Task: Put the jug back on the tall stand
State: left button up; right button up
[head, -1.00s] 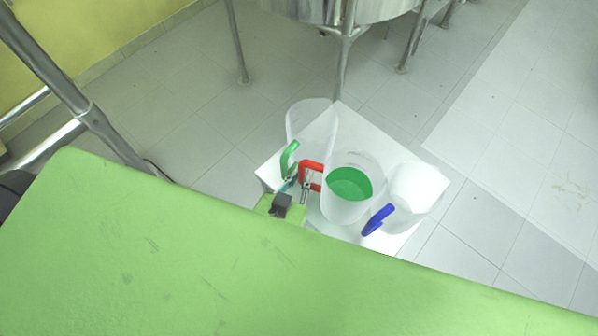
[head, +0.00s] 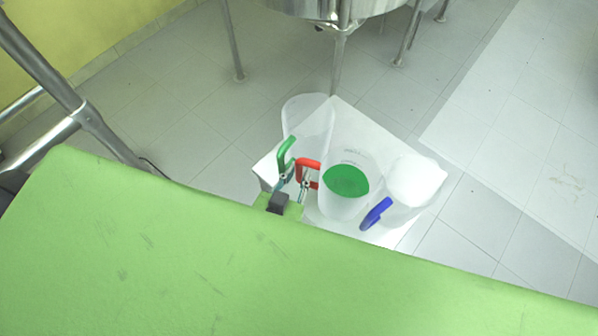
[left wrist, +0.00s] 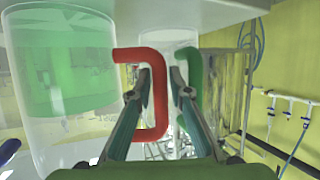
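The jug with green liquid and a red handle (head: 344,200) stands upright on the white square top of the stand (head: 270,163). In the left wrist view, which looks upside down, the same jug (left wrist: 70,75) is at the left, beside the white top (left wrist: 215,12). My left gripper (head: 293,180) is at the red handle (head: 309,163). In the left wrist view its fingertips (left wrist: 162,73) lie on either side of the handle's upright bar, one finger inside the loop. The fingers look apart, with a small gap; contact is hard to judge. My right gripper is not in view.
A clear jug with a green handle (head: 307,118) stands close behind my left gripper, its handle almost at one finger. A clear jug with a blue handle (head: 415,183) stands to the right. A steel vessel (head: 325,8) on legs is behind; tiled floor (head: 190,110) is open around.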

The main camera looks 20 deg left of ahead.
pick_arm(q)
jog(key=v, duration=1.1)
jog(key=shift+s+r+b, duration=0.15)
jog(key=shift+s+b, duration=0.2)
jog(key=shift+b, duration=0.05)
